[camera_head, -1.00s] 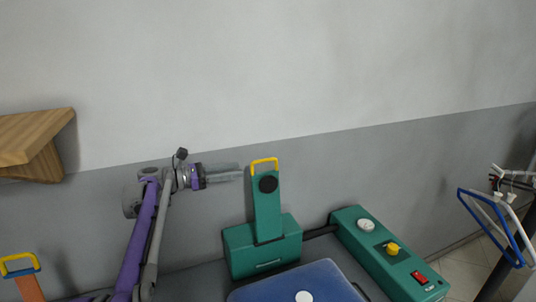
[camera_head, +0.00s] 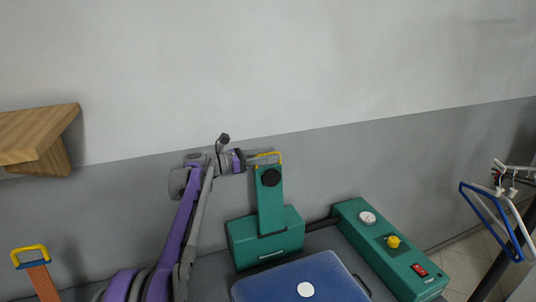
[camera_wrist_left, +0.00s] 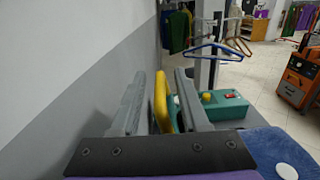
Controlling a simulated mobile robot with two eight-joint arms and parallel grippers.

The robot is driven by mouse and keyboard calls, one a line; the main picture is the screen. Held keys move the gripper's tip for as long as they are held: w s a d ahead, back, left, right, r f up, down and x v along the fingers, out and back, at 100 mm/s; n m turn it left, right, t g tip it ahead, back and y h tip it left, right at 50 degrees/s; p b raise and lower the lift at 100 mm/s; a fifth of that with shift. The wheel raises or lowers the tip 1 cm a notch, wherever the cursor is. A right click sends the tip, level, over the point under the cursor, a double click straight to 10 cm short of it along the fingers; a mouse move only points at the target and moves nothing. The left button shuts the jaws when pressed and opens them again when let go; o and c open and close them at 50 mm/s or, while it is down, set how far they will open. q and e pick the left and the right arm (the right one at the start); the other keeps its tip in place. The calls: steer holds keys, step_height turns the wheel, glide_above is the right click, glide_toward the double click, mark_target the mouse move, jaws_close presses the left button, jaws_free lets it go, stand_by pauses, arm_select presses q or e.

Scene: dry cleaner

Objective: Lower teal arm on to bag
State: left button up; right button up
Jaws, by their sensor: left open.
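The teal arm (camera_head: 270,208) stands upright on its teal base block, with a yellow handle (camera_head: 279,155) at its top and a black disc on its face. The blue bag (camera_head: 303,281), with a white round spot, lies in front of the base. My left gripper (camera_head: 264,156) is at the yellow handle. In the left wrist view its two grey fingers (camera_wrist_left: 160,103) are open, with the yellow handle (camera_wrist_left: 161,98) between them. Whether either finger touches the handle I cannot tell. My right gripper is not in view.
A teal control box (camera_head: 388,252) with a gauge, yellow knob and red switch lies right of the base. An orange arm with a yellow handle (camera_head: 30,255) stands at far left. A wooden shelf (camera_head: 35,140) juts from the wall; hangers (camera_head: 497,213) hang at right.

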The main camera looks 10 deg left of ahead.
arm_select(q)
jaws_close()
stand_by(1.4)
